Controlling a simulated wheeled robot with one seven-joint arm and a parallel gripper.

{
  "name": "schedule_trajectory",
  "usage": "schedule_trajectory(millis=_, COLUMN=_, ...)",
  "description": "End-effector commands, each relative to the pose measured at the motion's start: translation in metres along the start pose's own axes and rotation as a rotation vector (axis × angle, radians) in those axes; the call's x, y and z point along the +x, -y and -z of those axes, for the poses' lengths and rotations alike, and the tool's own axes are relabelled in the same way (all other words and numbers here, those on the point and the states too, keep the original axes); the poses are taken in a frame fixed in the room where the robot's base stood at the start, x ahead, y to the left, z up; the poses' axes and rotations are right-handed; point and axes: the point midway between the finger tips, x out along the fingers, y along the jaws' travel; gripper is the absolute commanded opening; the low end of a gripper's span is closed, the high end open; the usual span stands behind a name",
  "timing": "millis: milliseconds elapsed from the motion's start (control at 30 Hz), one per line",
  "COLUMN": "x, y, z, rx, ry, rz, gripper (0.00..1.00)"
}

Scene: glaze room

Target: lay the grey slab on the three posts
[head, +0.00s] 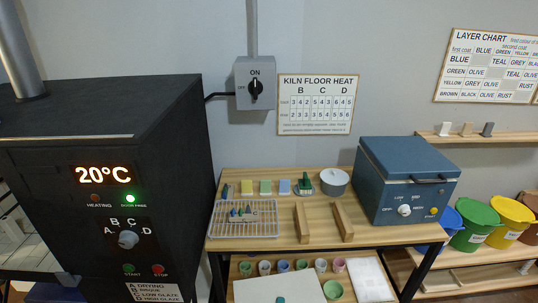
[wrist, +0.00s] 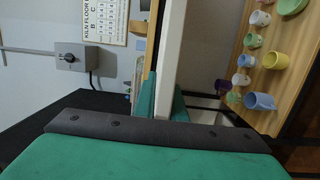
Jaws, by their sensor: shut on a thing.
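My gripper (wrist: 164,92) shows in the wrist view as two green fingers beyond a dark bar. They are closed on either side of a pale grey slab (wrist: 170,45), seen nearly edge-on and running up out of the top of the picture. I cannot make out the three posts in either view.
A black kiln (head: 110,170) reading 20°C stands at left. The work table (head: 290,180) carries a wire rack (head: 222,230), two wooden bars and a blue kiln (head: 407,180). Cups (wrist: 260,101) stand on the lower shelf (wrist: 292,85), right of the slab in the wrist view.

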Motion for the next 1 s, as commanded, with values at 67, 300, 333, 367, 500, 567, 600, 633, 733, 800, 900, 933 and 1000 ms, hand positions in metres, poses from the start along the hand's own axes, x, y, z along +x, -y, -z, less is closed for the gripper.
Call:
schedule_trajectory(millis=67, x=-0.006, y=0.038, z=0.002, rx=0.001, ry=-0.015, rz=0.004, gripper=0.0)
schedule_trajectory(millis=300, x=-0.021, y=0.114, z=0.017, rx=0.001, ry=-0.071, rz=-0.001, gripper=0.0)
schedule_trajectory(millis=333, x=-0.023, y=0.121, z=0.019, rx=0.001, ry=-0.077, rz=-0.002, gripper=0.0)
schedule_trajectory(millis=367, x=-0.024, y=0.128, z=0.02, rx=0.001, ry=-0.082, rz=-0.003, gripper=0.0)
schedule_trajectory(millis=500, x=-0.029, y=0.151, z=0.025, rx=0.001, ry=-0.099, rz=-0.004, gripper=0.0)
schedule_trajectory(millis=567, x=-0.03, y=0.16, z=0.027, rx=0.0, ry=-0.106, rz=-0.004, gripper=0.0)
schedule_trajectory(millis=600, x=-0.031, y=0.166, z=0.027, rx=0.001, ry=-0.109, rz=-0.004, gripper=0.0)
schedule_trajectory(millis=633, x=-0.032, y=0.17, z=0.028, rx=0.001, ry=-0.112, rz=-0.004, gripper=0.0)
schedule_trajectory(millis=733, x=-0.035, y=0.179, z=0.03, rx=0.0, ry=-0.12, rz=-0.008, gripper=0.0)
schedule_trajectory(millis=800, x=-0.035, y=0.178, z=0.031, rx=0.0, ry=-0.121, rz=-0.009, gripper=0.0)
schedule_trajectory(millis=900, x=-0.035, y=0.178, z=0.031, rx=0.0, ry=-0.121, rz=-0.009, gripper=0.0)
schedule_trajectory(millis=933, x=-0.035, y=0.177, z=0.031, rx=0.0, ry=-0.12, rz=-0.009, gripper=0.0)
schedule_trajectory(millis=1000, x=-0.035, y=0.177, z=0.031, rx=0.0, ry=-0.12, rz=-0.01, gripper=0.0)
